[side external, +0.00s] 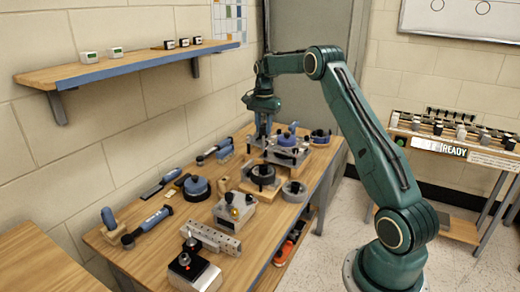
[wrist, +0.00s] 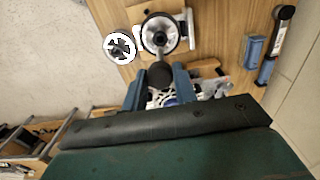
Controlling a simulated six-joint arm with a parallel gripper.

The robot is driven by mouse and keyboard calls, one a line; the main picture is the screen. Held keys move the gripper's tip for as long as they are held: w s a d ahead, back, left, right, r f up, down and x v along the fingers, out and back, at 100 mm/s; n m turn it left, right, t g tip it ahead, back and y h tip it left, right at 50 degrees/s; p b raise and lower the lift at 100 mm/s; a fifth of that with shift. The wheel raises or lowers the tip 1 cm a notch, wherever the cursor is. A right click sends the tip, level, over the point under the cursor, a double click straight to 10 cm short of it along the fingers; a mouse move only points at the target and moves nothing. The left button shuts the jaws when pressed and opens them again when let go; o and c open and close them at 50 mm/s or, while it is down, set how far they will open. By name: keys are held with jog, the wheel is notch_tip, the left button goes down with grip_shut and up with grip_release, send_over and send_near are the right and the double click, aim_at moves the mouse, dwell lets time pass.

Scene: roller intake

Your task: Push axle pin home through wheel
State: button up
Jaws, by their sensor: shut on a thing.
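My gripper (side external: 262,134) points down over the far part of the bench in the side view. In the wrist view its two blue-grey fingers (wrist: 160,82) stand on either side of a dark round piece (wrist: 160,75), which may be the axle pin's head. A black-rimmed wheel with a pale hub (wrist: 160,34) sits in a wooden fixture just beyond the fingertips. What appears to be the same wheel (side external: 262,174) shows in the side view, nearer the camera than my gripper. Contact between the held piece and the wheel cannot be told.
A loose spoked wheel (wrist: 119,47) lies beside the fixture. A blue-topped device (side external: 286,140) stands close to the right of my gripper. Hand tools (side external: 150,225) and metal blocks (side external: 210,240) crowd the near bench. A wall shelf (side external: 130,65) is at left.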

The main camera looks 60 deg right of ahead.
aim_at(263, 149)
jog(key=shift+f, duration=2.75)
jog(key=shift+f, duration=0.15)
jog(key=shift+f, duration=1.8)
jog(key=shift+f, duration=0.15)
jog(key=shift+f, duration=0.6)
jog(key=shift+f, duration=1.2)
jog(key=o, duration=0.9)
jog(key=shift+c, duration=0.2)
jog(key=shift+r, duration=0.1)
